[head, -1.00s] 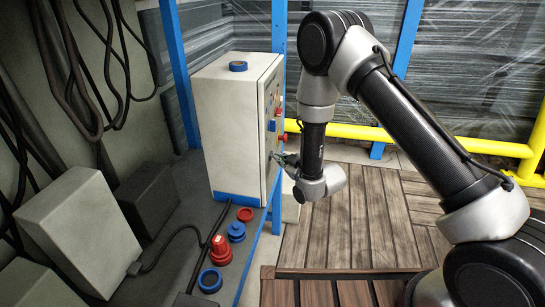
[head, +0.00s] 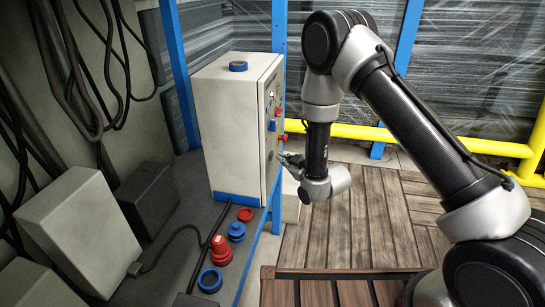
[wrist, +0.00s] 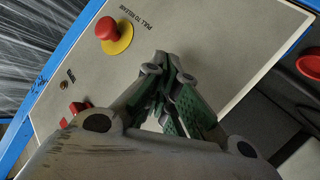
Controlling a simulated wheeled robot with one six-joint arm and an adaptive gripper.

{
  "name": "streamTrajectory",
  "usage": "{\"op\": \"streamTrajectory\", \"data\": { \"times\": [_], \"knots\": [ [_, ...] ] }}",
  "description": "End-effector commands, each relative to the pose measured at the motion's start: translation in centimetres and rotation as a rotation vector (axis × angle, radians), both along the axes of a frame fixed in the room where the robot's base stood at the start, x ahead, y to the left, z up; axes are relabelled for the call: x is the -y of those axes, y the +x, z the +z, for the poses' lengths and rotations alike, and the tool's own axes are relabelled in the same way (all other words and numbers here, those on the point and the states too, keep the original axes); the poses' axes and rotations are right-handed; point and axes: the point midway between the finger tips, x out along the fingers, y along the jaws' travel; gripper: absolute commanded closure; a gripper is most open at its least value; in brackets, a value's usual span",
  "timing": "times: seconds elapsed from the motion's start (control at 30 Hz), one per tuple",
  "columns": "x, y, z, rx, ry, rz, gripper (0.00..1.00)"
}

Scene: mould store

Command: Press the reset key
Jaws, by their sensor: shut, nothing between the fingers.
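A pale control cabinet (head: 236,130) stands on the bench, its control face turned right and seen at a steep angle. My gripper (head: 287,159) is shut and empty, in front of the lower part of that face with a small gap. In the wrist view the panel (wrist: 215,45) fills much of the picture, and my closed fingertips (wrist: 168,65) point at it. A red mushroom button (wrist: 106,28) on a yellow ring sits up left of them, beside the words "PULL TO RELEASE". I cannot pick out a key marked reset; my fingers hide part of the panel.
A red switch (wrist: 77,108) and a small dark fitting (wrist: 70,75) are on the panel's left. Loose red and blue parts, including a blue ring (head: 210,280), lie on the bench by the cabinet. A yellow rail (head: 490,147) runs behind my arm. The wooden floor is clear.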

Motion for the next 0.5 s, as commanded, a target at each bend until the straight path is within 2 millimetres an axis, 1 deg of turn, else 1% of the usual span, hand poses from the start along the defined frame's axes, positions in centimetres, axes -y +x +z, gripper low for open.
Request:
{"op": "streamTrajectory", "data": {
  "times": [0.17,0.5],
  "knots": [
    [0.4,0.0,0.0,0.0,-0.001,-0.001,1.0],
    [3.7,-0.7,0.0,-0.001,0.0,-0.002,1.0]
  ]
}}
